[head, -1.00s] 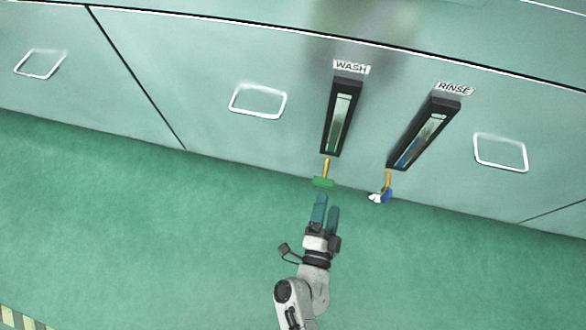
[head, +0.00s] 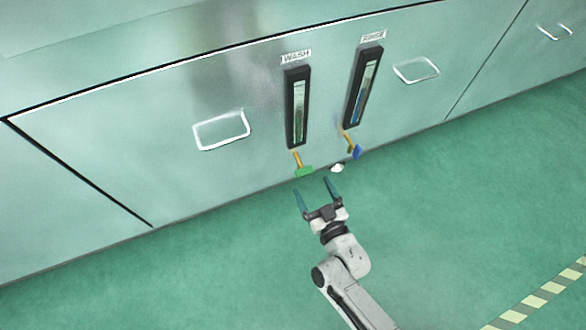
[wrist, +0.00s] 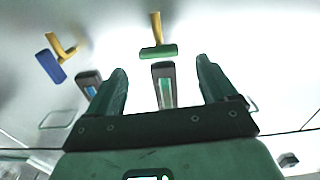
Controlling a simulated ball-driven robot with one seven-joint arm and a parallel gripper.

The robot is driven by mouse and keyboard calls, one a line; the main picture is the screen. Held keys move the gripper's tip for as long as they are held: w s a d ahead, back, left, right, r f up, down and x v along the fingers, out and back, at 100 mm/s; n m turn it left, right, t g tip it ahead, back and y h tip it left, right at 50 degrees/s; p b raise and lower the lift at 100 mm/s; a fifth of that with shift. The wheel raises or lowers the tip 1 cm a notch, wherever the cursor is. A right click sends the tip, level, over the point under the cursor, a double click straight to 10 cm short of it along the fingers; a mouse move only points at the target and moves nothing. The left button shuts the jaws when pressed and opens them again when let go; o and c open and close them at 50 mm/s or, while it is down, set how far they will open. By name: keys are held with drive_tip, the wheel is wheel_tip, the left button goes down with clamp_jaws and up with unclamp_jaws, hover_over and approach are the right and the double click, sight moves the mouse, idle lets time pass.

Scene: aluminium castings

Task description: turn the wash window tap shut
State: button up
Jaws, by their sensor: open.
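The wash window (head: 297,108) is a dark upright frame with a glass strip on the cabinet front, under a WASH label (head: 296,57). Its tap has a brass stem and a green handle (head: 304,171) just below the window. In the wrist view the green handle (wrist: 158,52) lies crosswise beyond the fingertips, about midway between them. My gripper (head: 317,190) is open and empty, its teal fingers pointing at the cabinet a little below the green handle, apparently not touching it. In the wrist view my gripper (wrist: 162,75) also shows wide apart.
To the right is the rinse window (head: 363,88) with its blue-handled tap (head: 355,152). A small white thing (head: 337,168) lies near it. Pale pull handles (head: 222,130) stand out on the panels. The green floor (head: 180,275) is clear; striped tape (head: 545,295) lies at right.

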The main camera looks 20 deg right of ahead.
sight(306, 174)
drive_tip(key=w+b, duration=0.2)
drive_tip(key=w, duration=0.6)
drive_tip(key=shift+w, duration=0.25)
drive_tip(key=shift+c, duration=0.2)
drive_tip(key=c, duration=1)
drive_tip(key=shift+m, duration=0.4)
drive_tip(key=o, duration=1)
drive_tip(key=shift+o, duration=0.2)
drive_tip(key=shift+s, duration=0.15)
drive_tip(key=s+p, duration=0.3)
drive_tip(key=s, duration=0.7)
drive_tip(key=shift+s, duration=0.3)
